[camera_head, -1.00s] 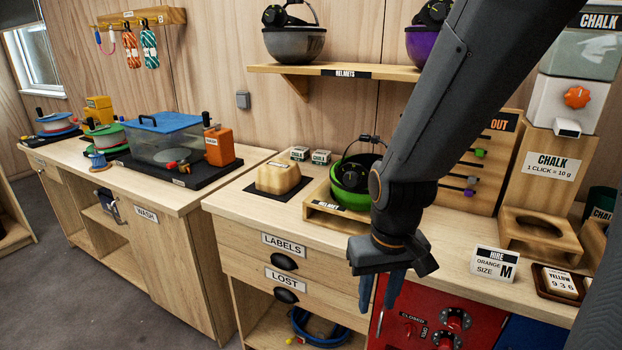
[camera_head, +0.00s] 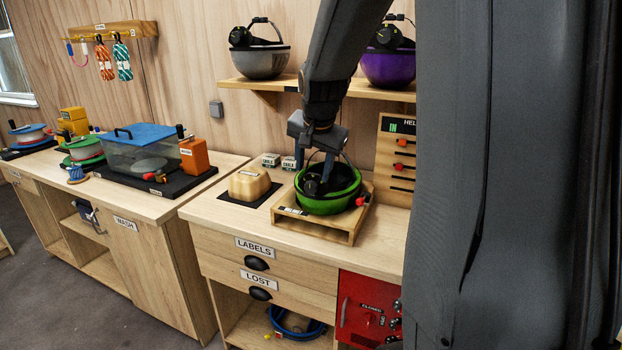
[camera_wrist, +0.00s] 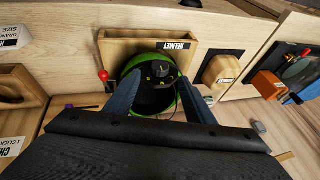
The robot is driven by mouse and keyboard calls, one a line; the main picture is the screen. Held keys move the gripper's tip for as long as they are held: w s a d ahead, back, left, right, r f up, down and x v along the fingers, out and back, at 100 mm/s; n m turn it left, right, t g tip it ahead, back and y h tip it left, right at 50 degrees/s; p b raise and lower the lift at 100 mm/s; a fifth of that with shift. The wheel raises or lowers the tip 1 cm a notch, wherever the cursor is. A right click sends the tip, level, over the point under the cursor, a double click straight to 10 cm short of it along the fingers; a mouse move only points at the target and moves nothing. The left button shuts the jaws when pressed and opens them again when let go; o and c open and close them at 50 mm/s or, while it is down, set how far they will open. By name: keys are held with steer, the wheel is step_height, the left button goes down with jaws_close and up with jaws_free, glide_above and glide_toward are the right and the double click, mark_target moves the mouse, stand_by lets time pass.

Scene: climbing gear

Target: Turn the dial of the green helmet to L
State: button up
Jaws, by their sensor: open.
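The green helmet (camera_head: 328,196) sits upside down in a wooden tray (camera_head: 308,229) labelled HELMET on the counter. A black dial (camera_head: 313,185) shows inside its bowl, and the dial also shows in the wrist view (camera_wrist: 161,71) with small yellow-green marks too small to read. A red knob (camera_head: 362,200) stands out at the right side of the tray. My gripper (camera_head: 312,160) points down over the helmet, jaws open. In the wrist view its fingers (camera_wrist: 160,84) lie on either side of the bowl with the dial between and beyond them. I cannot tell whether they touch anything.
A shelf (camera_head: 300,88) with a grey helmet (camera_head: 259,60) and a purple helmet (camera_head: 388,68) hangs above. My arm hides the right side of the head view.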

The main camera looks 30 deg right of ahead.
mark_target(308, 187)
steer(key=shift+p+x, duration=0.95)
steer(key=shift+x, duration=2.75)
steer(key=shift+c, duration=0.4)
steer(key=c, duration=1)
steer(key=shift+w+a+f+g+b, duration=0.15)
steer(key=shift+g+b, duration=0.15)
steer(key=shift+b, duration=0.3)
steer(key=g+h+b, duration=0.2)
steer(key=b, duration=0.1)
steer(key=n+b, duration=0.1)
steer(key=shift+w+a+g+h+b, duration=0.25)
steer(key=shift+w+g+h+b, duration=0.05)
steer(key=shift+w+g+h, duration=0.1)
steer(key=g+h, duration=0.1)
steer(key=g+h+b, duration=0.1)
steer(key=shift+w+a+f+n+g+b, duration=0.1)
steer(key=shift+w+a+n+g+b, duration=0.05)
steer(key=shift+n+g+b, duration=0.2)
steer(key=shift+w+a+f+n+g+h+b, duration=0.1)
steer(key=shift+n+g+h+b, duration=0.15)
steer(key=shift+g+h, duration=0.4)
steer(key=shift+a+n+g+h+b, duration=0.1)
steer(key=shift+g+h+b, duration=0.15)
steer(key=shift+g+h, duration=0.4)
